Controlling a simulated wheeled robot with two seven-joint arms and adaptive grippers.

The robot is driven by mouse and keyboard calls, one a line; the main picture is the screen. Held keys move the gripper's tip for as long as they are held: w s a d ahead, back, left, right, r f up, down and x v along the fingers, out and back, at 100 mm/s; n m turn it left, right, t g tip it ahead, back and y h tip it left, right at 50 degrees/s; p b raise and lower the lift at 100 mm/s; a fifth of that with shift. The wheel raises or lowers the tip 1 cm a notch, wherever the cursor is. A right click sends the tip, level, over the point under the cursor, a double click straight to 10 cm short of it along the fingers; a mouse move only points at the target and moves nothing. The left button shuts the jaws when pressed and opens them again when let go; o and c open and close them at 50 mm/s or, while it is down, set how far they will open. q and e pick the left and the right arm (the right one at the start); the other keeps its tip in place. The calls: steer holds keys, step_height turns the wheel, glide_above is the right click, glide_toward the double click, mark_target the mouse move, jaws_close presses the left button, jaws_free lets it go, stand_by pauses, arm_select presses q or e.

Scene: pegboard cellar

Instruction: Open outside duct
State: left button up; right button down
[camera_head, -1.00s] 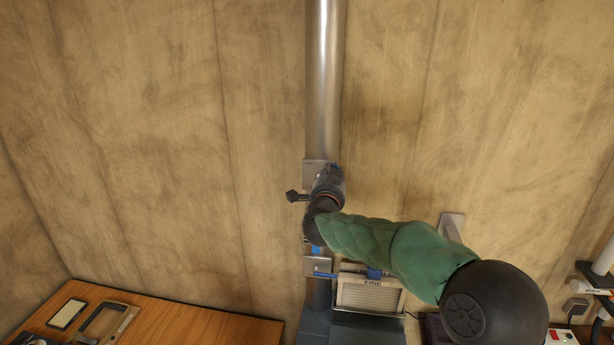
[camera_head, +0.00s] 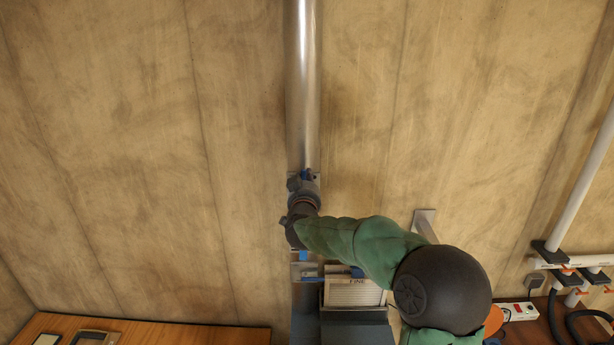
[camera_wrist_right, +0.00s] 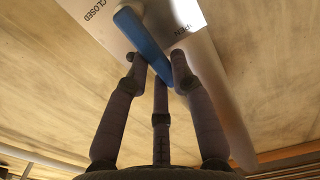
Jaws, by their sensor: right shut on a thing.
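The outside duct (camera_head: 303,80) is a shiny metal pipe running up the wooden wall in the head view. My right gripper (camera_head: 302,182) is at a plate on the duct's lower part and hides most of it. In the right wrist view, the three fingers of my right gripper (camera_wrist_right: 157,72) are closed around the end of a blue lever handle (camera_wrist_right: 143,38). The handle lies slanted across a light plate (camera_wrist_right: 105,22) marked CLOSED at its left and OPEN at its right. The end of the handle lies between the fingertips. My left gripper is not in view.
Below the duct stands a dark unit with a pale panel marked FINE (camera_head: 355,293). A wooden table (camera_head: 150,334) is at lower left. White pipes (camera_head: 580,185), a power strip (camera_head: 517,312) and black hoses are at right. The wall above is clear.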

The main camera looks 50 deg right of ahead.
steer(key=shift+w+n, duration=0.1)
steer(key=shift+n, duration=0.2)
steer(key=c, duration=1)
jaws_free()
steer(key=shift+w, duration=0.1)
steer(key=shift+c, duration=0.2)
steer(key=shift+a, duration=0.1)
steer(key=v, duration=1.2)
